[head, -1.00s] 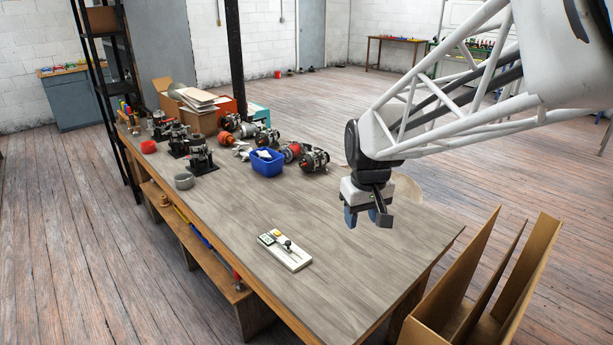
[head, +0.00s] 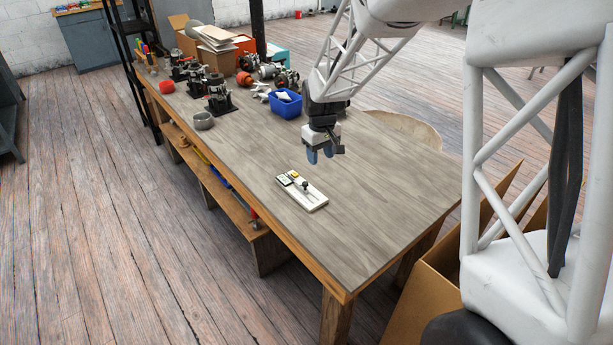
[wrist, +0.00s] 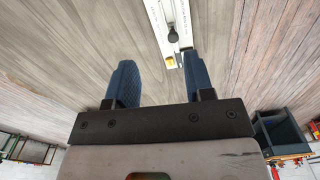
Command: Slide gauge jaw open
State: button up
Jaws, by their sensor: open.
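The gauge (head: 302,190) is a flat white board with a dark knob on a slide, a yellow part and a small green-edged display. It lies on the bench near its front edge. In the wrist view the gauge (wrist: 170,28) shows at the top, beyond the fingertips, with its dark knob and yellow part visible. My gripper (head: 320,156) hangs above the bench, behind and slightly right of the gauge, apart from it. In the wrist view its two blue finger pads (wrist: 160,78) stand apart with nothing between them.
A blue bin (head: 286,104) stands behind my gripper, with several alternators beyond it. A grey bowl (head: 203,121) and several dark fixtures are at the left back. The bench top (head: 350,235) around the gauge is clear. A cardboard box (head: 425,290) stands off the bench's right end.

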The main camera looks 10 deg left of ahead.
jog(key=n, duration=0.1)
send_over(305, 183)
notch_tip(305, 183, down, 6)
jog(key=shift+w+r, duration=0.15)
jog(key=shift+r, duration=0.1)
jog(key=shift+f, duration=3.9)
grip_shut()
